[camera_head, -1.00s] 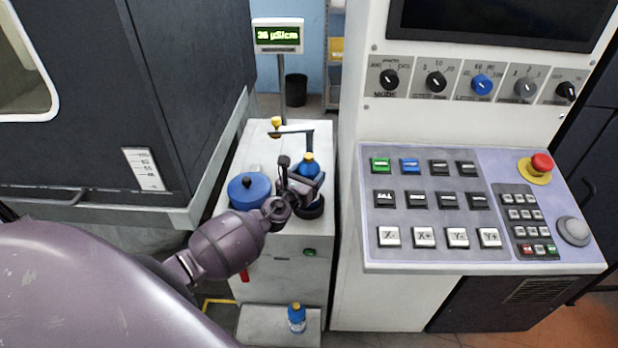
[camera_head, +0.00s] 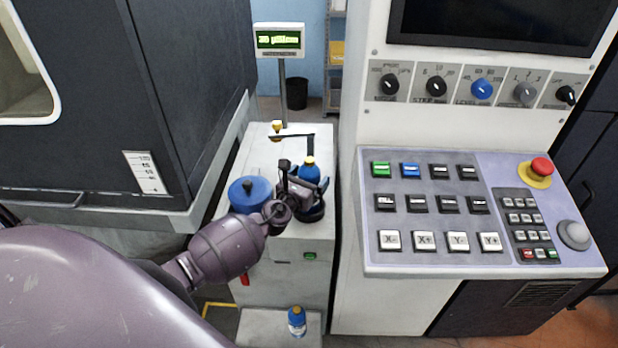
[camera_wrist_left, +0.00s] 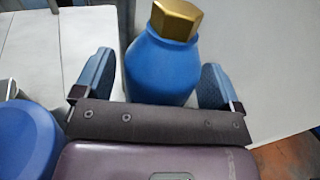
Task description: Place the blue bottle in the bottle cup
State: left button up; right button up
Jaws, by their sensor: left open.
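The blue bottle (camera_head: 309,173) with its gold-yellow cap stands upright at the right side of the white cabinet top. The black bottle cup (camera_head: 314,214) shows directly below it, partly behind my left gripper. The bottle appears to stand in the cup, but its base is hidden. My left gripper (camera_head: 308,187) is open around the bottle. In the left wrist view the bottle (camera_wrist_left: 160,68) is between the two blue-padded fingers, with a gap visible at the left finger. My right gripper is not in view.
A blue round lidded pot (camera_head: 250,196) stands left of the gripper. A thin arm (camera_head: 292,135) with a yellow-topped probe (camera_head: 277,129) reaches above. A second blue bottle (camera_head: 297,322) stands on the low step (camera_head: 262,326). The control console (camera_head: 480,262) is close on the right.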

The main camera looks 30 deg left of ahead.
pick_arm(q)
jog(key=s, duration=1.1)
jog(key=s+d+f+n+g, duration=0.2)
jog(key=s+n, duration=0.4)
jog(key=n, duration=0.5)
jog(key=s+d+f+n+g, duration=0.2)
jog(key=s+d+f+n, duration=0.3)
jog(key=n, duration=0.6)
jog(key=s+d+f+n+g+h, duration=0.1)
jog(key=s+d+f+n+g, duration=0.1)
jog(key=s+n, duration=0.5)
jog(key=d+f+n, duration=0.1)
jog(key=n, duration=0.4)
jog(key=shift+s+d+f, duration=0.2)
jog(key=shift+f, duration=0.2)
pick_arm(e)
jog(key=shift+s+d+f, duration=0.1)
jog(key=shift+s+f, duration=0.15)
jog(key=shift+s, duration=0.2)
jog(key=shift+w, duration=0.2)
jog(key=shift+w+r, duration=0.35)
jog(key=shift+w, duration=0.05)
